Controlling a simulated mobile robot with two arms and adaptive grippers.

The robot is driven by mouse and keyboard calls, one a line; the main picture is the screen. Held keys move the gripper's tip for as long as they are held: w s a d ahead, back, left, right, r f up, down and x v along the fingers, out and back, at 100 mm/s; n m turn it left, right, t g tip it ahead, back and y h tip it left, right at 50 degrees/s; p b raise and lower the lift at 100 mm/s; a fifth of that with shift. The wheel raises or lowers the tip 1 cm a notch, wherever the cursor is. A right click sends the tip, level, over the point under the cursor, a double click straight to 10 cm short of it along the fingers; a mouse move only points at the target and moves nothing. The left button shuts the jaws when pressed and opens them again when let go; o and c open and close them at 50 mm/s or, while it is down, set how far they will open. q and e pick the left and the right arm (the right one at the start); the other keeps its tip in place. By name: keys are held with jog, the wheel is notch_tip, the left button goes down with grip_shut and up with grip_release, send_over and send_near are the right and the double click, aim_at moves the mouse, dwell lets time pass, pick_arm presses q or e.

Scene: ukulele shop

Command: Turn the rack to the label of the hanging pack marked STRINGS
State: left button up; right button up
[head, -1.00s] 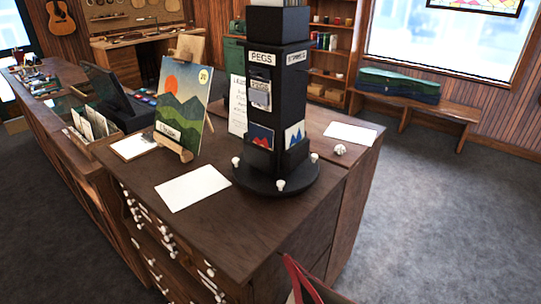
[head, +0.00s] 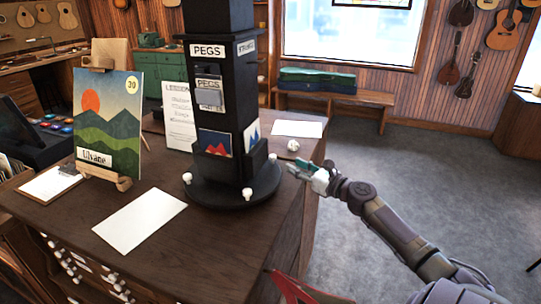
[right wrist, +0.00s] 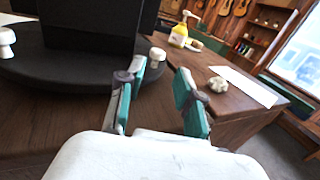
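The black rack (head: 219,120) stands upright on a round base (head: 230,196) with white knobs (head: 247,194) around its rim. Its front face has a PEGS label (head: 208,50); the right face has a steeply angled label (head: 246,47) I cannot read clearly. A grey hanging pack (head: 209,97) on the front face has a tag that appears to read PEGS; no pack marked STRINGS is legible. My right gripper (head: 306,172) is open and empty, right of the base and apart from it. In the right wrist view, the gripper (right wrist: 158,84) points toward a base knob (right wrist: 157,54). My left gripper is out of view.
A painting (head: 108,125) on an easel, a blank white sheet (head: 140,219) and a clipboard (head: 48,183) lie left of the rack. A small white crumpled object (head: 293,145) and another sheet (head: 297,128) are behind my right gripper. Open floor lies right of the counter.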

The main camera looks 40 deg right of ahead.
aim_at(275, 157)
jog(key=w, duration=0.3)
jog(key=w+p, duration=0.1)
jog(key=w, duration=0.2)
jog(key=w+a, duration=0.1)
jog(key=w, duration=0.3)
jog(key=shift+w+f, duration=0.1)
jog(key=shift+c, duration=0.3)
grip_shut()
